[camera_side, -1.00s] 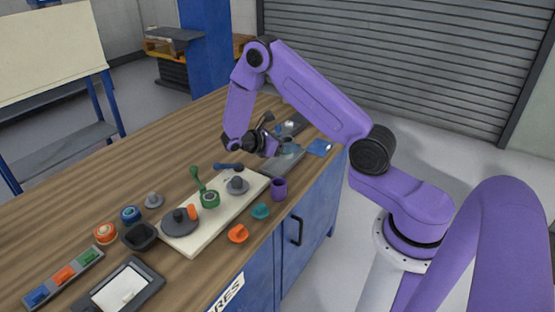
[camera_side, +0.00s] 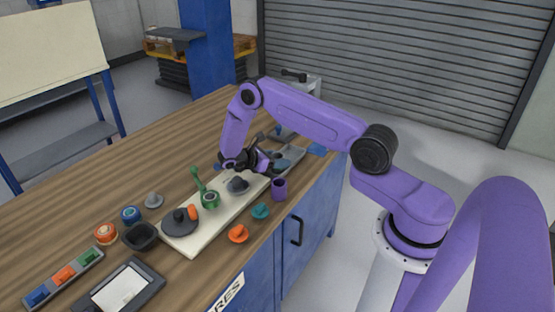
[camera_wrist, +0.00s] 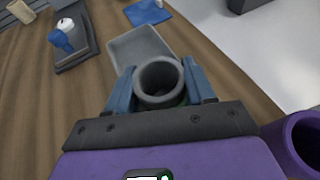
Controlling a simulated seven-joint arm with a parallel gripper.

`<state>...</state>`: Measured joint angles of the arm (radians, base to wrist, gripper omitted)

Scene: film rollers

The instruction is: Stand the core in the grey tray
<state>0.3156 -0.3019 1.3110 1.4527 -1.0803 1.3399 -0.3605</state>
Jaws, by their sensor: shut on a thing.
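My gripper (camera_wrist: 160,88) is shut on the core (camera_wrist: 158,64), a grey hollow cylinder seen from above with its open end up. A blue finger stands on each side of it. The grey tray (camera_wrist: 128,52) is a shallow rectangular tray just beyond the core in the wrist view, and the core covers part of its near edge. In the side view my gripper (camera_side: 270,166) is low, by the near left end of the grey tray (camera_side: 297,154). The core's lower end is hidden, so I cannot tell whether it touches anything.
A purple cup (camera_side: 279,188) stands close to my gripper; it also shows in the wrist view (camera_wrist: 306,138). A cream board (camera_side: 225,218) with a green-handled part and dark round parts lies to the left. A blue cloth (camera_wrist: 147,12) lies beyond the tray.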

